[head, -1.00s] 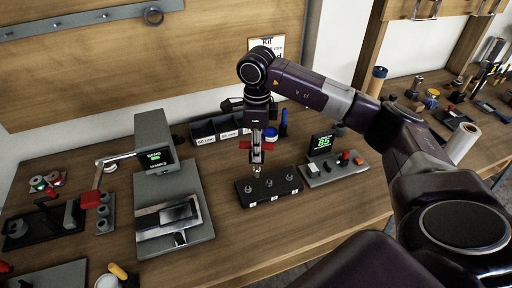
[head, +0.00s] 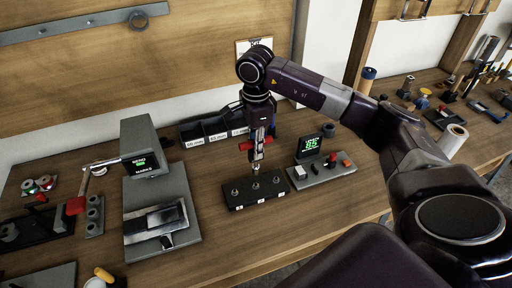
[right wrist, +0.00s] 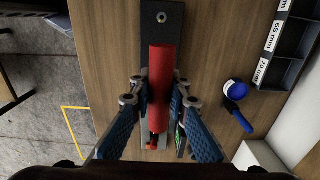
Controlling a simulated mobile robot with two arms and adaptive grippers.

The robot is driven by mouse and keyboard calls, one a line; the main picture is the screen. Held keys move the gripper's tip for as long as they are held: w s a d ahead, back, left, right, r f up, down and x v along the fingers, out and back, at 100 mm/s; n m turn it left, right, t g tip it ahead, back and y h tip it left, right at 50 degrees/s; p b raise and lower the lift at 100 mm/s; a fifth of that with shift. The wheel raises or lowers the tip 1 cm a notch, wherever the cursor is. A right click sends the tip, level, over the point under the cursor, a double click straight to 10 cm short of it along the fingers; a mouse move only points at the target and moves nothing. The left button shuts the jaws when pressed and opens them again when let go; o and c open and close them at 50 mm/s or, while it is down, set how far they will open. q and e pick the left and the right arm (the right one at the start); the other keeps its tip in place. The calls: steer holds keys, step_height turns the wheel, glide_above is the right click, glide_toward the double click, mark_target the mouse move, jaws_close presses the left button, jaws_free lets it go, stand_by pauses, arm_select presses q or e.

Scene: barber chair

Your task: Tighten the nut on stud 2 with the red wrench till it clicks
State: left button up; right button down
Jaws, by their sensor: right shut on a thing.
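The dark stud block (head: 238,204) lies on the bench and carries three studs in a row; its small labels are too small to read. My right gripper (head: 257,153) is above it, pointing down, shut on the red wrench (right wrist: 160,88). In the right wrist view the wrench's red handle lies between the two blue-padded fingers, and one stud (right wrist: 161,17) shows on the block beyond it. In the head view the tool's lower end is at the middle stud (head: 256,185); I cannot tell whether it touches. My left gripper is not in view.
A panel with a green display (head: 311,144) and buttons stands just right of the block. A grey machine (head: 150,150) stands to the left. Labelled bins (head: 213,128) are behind. A blue-handled thing (right wrist: 236,100) lies beside the bins. Bare bench lies in front of the block.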

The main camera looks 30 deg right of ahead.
mark_target(256, 166)
steer(key=shift+f+b, duration=1.4)
steer(key=shift+f, duration=0.5)
steer(key=shift+f+b, duration=1.2)
steer(key=shift+f, duration=0.2)
steer(key=shift+r, duration=0.2)
steer(key=shift+f+b, duration=0.65)
steer(key=shift+f, duration=0.05)
steer(key=m, duration=0.4)
steer(key=shift+m, duration=0.4)
